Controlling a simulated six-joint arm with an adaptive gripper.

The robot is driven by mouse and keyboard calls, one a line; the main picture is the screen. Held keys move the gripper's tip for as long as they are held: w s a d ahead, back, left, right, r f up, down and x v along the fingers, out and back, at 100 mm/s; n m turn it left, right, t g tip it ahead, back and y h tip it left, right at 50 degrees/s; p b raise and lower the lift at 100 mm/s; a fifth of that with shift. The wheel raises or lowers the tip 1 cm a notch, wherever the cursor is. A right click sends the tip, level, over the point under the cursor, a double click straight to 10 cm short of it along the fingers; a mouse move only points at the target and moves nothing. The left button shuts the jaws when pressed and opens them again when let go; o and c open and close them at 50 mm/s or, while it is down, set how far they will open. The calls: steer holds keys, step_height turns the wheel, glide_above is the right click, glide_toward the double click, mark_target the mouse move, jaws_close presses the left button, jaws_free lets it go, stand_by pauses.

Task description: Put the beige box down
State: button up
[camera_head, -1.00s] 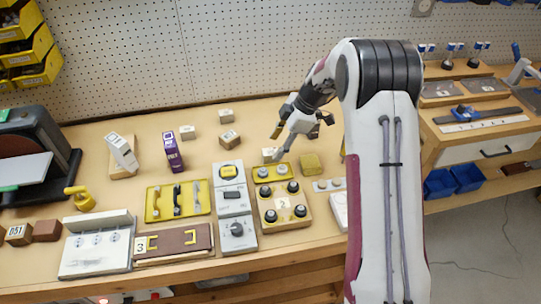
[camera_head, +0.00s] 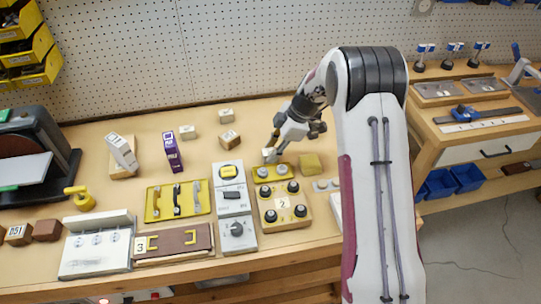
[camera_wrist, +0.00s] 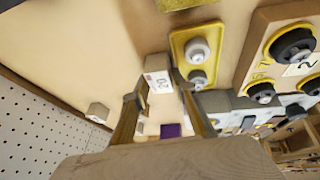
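The beige box (camera_head: 269,155) is a small pale block with a printed label. In the head view it is at the tips of my gripper (camera_head: 272,148), just behind the yellow plate with two grey knobs (camera_head: 271,173). In the wrist view the box (camera_wrist: 159,82) shows its "20" label between the ends of my two fingers, just beyond the plate's edge. My gripper (camera_wrist: 160,92) has one finger on each side of the box. Whether the fingers press on it or stand slightly apart cannot be told. The underside of the box is hidden.
Panel 2 (camera_head: 283,218) and a grey switch panel (camera_head: 233,205) lie in front. Other labelled boxes (camera_head: 229,139) and a purple box (camera_head: 172,152) stand to the left. Bare bench lies between them.

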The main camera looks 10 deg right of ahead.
jaws_close()
step_height(320, 180, up, 10)
stand_by(0.8)
steer(key=shift+s, duration=0.15)
stand_by(0.6)
